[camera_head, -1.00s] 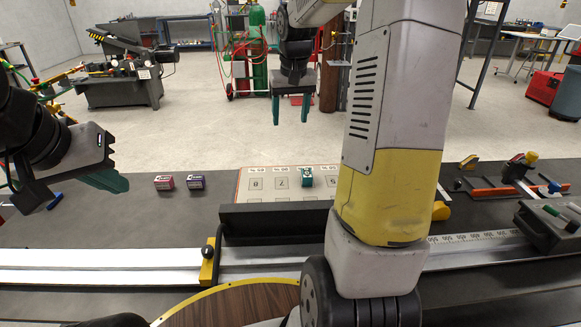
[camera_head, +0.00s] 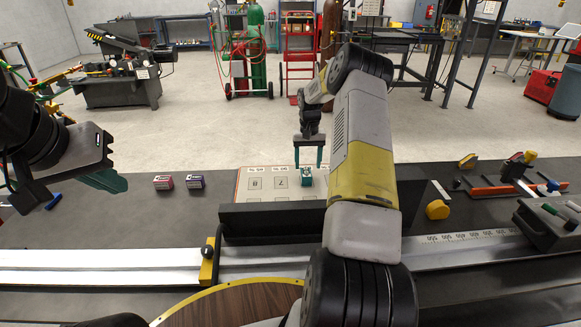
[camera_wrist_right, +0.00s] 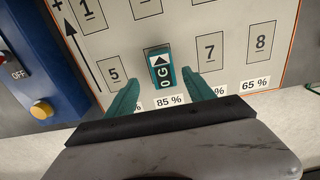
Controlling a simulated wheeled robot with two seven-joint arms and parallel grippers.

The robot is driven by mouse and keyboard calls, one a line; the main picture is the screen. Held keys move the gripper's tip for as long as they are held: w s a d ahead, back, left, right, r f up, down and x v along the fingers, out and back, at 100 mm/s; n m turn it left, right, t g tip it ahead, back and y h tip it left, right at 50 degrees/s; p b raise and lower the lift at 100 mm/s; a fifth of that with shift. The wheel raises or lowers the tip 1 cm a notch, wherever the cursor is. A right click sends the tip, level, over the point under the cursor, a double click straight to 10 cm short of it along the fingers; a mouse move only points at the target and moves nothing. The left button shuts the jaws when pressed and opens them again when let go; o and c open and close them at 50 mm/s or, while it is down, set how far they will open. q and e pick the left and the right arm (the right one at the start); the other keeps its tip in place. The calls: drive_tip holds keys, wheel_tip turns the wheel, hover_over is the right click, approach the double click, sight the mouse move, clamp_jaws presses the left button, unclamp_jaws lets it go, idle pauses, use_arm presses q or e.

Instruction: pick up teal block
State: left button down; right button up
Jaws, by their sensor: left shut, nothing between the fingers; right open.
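The teal block (camera_head: 307,178) stands on a printed white sheet on the bench. In the right wrist view the teal block (camera_wrist_right: 160,70) shows a white label with an arrow on its top. My right gripper (camera_head: 309,160) is open and points down at the block from just above. In the right wrist view its two teal fingers (camera_wrist_right: 162,84) lie on either side of the block in the picture, with gaps; I cannot tell the remaining height. My left gripper (camera_head: 112,182) is shut and empty at the far left, well away from the block.
A dark raised fence (camera_head: 270,217) runs in front of the sheet. A blue switch box (camera_wrist_right: 42,68) is beside the sheet in the right wrist view.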

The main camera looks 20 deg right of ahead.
sight(306, 172)
drive_tip(key=f, duration=0.5)
drive_tip(key=shift+a+f, duration=0.15)
drive_tip(key=shift+a, duration=0.1)
drive_tip(key=shift+c, duration=0.4)
clamp_jaws()
idle(0.7)
